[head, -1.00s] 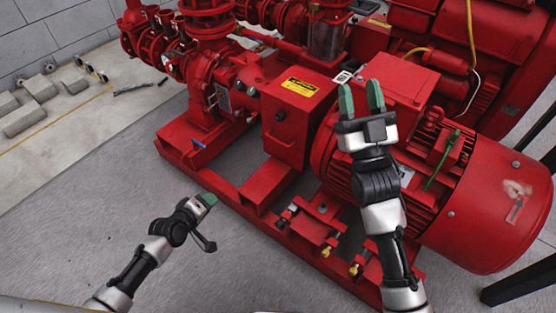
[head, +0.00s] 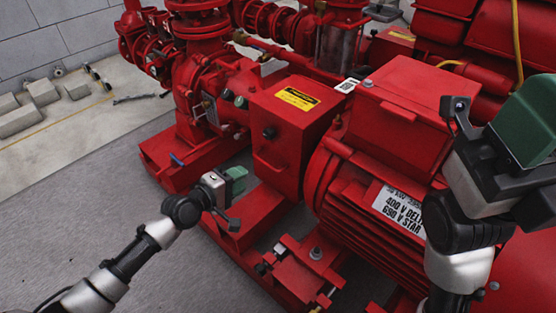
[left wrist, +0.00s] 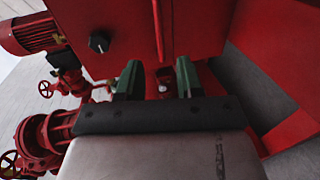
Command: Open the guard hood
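The guard hood (head: 288,128) is a red box with a yellow warning label and a black knob (head: 269,132) on its front side. It looks closed, between the pump and the motor. My left gripper (head: 236,178) is beside the hood's lower left front, below the knob. In the left wrist view, its two green fingertips (left wrist: 159,78) are apart with nothing held between them. The hood's red face (left wrist: 125,40) and knob (left wrist: 99,42) are just beyond them. Contact cannot be told. My right gripper (head: 530,122) is at the right edge, partly cut off; its opening cannot be told.
The red motor (head: 375,190) stands right of the hood, the pump and its pipes (head: 205,85) to its left. The red base frame (head: 248,218) runs below. The grey floor (head: 90,215) at left is clear; concrete blocks (head: 43,92) lie near the wall.

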